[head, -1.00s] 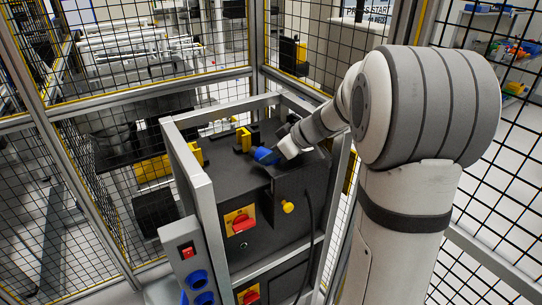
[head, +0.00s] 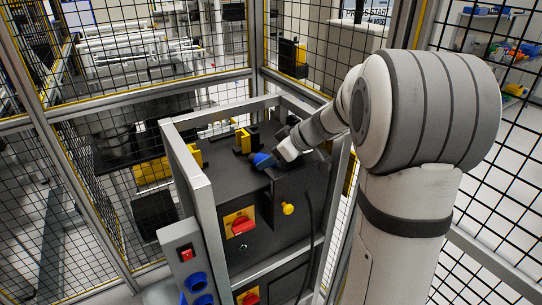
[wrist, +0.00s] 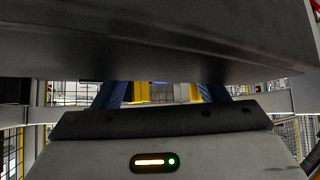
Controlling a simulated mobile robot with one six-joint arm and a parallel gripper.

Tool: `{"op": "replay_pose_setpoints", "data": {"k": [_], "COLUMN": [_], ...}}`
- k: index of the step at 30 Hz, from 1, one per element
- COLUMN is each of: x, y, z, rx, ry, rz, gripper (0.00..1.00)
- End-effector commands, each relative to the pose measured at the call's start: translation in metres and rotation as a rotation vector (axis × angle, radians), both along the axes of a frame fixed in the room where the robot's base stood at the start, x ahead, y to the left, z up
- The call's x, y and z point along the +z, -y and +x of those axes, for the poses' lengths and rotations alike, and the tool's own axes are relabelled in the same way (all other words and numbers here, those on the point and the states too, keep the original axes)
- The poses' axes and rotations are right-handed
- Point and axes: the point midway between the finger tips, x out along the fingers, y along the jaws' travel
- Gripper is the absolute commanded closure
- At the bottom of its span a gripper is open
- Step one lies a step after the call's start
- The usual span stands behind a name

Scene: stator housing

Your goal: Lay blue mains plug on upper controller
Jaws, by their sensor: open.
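The upper controller (head: 285,200) is a dark box in a grey metal frame, with a red rotary switch on a yellow plate and a yellow knob on its front. My gripper (head: 261,160) is low over the front part of its top. A blue patch shows at the gripper's end; I cannot tell how much is the blue mains plug and how much is my blue fingers. In the wrist view my gripper (wrist: 164,92) has its two blue fingers spread apart. A small blue sliver shows between them, too little to identify. A dark edge above hides most of the view.
Frame bars (head: 195,185) surround the box. A black cable (head: 309,235) hangs down its front right. A panel with blue sockets (head: 196,282) is at lower left. Mesh fencing encloses the area.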

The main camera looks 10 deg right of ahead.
Motion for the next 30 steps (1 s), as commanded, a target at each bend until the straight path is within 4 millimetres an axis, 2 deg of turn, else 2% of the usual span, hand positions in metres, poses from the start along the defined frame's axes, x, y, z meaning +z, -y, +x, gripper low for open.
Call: {"op": "replay_pose_setpoints", "data": {"k": [5, 12, 18, 30], "x": [0.005, 0.034, 0.051, 0.054], "y": [0.004, 0.026, 0.039, 0.041], "z": [-0.003, -0.022, -0.035, -0.038], "rx": [-0.001, -0.004, -0.001, 0.001], "ry": [0.001, 0.003, 0.001, 0.0], "rz": [-0.001, -0.002, -0.001, 0.0], "gripper": [0.33, 0.33, 0.33, 0.33]}}
